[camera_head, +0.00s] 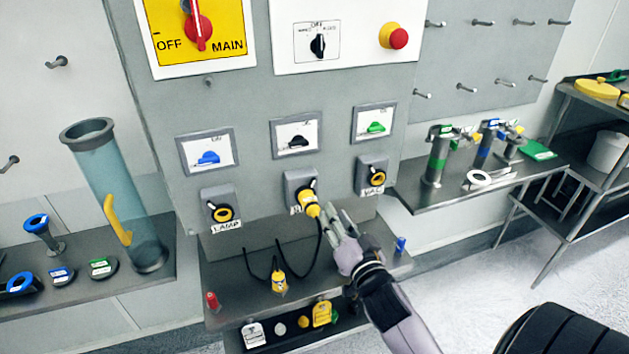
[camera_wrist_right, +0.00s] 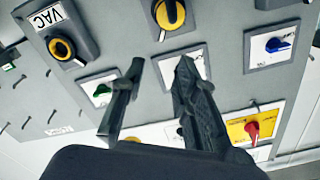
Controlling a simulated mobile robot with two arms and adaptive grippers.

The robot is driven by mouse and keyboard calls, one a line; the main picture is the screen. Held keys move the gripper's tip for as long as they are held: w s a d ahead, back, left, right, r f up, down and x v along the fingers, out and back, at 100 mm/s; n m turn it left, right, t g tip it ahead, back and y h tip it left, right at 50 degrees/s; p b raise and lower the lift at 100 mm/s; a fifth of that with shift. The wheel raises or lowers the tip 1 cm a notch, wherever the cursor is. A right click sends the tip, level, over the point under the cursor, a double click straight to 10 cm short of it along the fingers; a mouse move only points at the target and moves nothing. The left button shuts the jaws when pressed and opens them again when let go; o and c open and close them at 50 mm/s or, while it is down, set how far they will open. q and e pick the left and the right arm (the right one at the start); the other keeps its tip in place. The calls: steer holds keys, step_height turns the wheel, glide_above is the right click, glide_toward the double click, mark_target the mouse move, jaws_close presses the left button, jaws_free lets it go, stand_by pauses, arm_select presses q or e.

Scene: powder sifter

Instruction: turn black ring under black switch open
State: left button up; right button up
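The black switch (camera_head: 297,140) is on a white plate in the middle of the grey panel. Below it is the middle socket (camera_head: 292,185), with its dark ring part (camera_head: 311,186) and a yellow plug (camera_head: 313,210) at it, a black cable hanging down. My right gripper (camera_head: 335,217) is open and empty, just right of the plug and apart from the ring. In the right wrist view, turned over, the open fingers (camera_wrist_right: 160,68) point at the panel, partly covering the black switch's plate. The middle socket (camera_wrist_right: 170,14) shows at the top edge. My left gripper is not in view.
The LAMP socket (camera_head: 221,210) is left and the VAC socket (camera_head: 374,176) right, under the blue (camera_head: 207,158) and green (camera_head: 376,127) switches. A second yellow plug (camera_head: 280,283) is on the shelf below. A clear tube (camera_head: 115,190) stands left.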

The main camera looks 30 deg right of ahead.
mark_target(314, 182)
steer(key=p+x, duration=0.3)
steer(key=x, duration=0.8)
steer(key=shift+w, duration=0.7)
steer(key=shift+s+d, duration=0.1)
steer(key=shift+c, duration=0.5)
jaws_close()
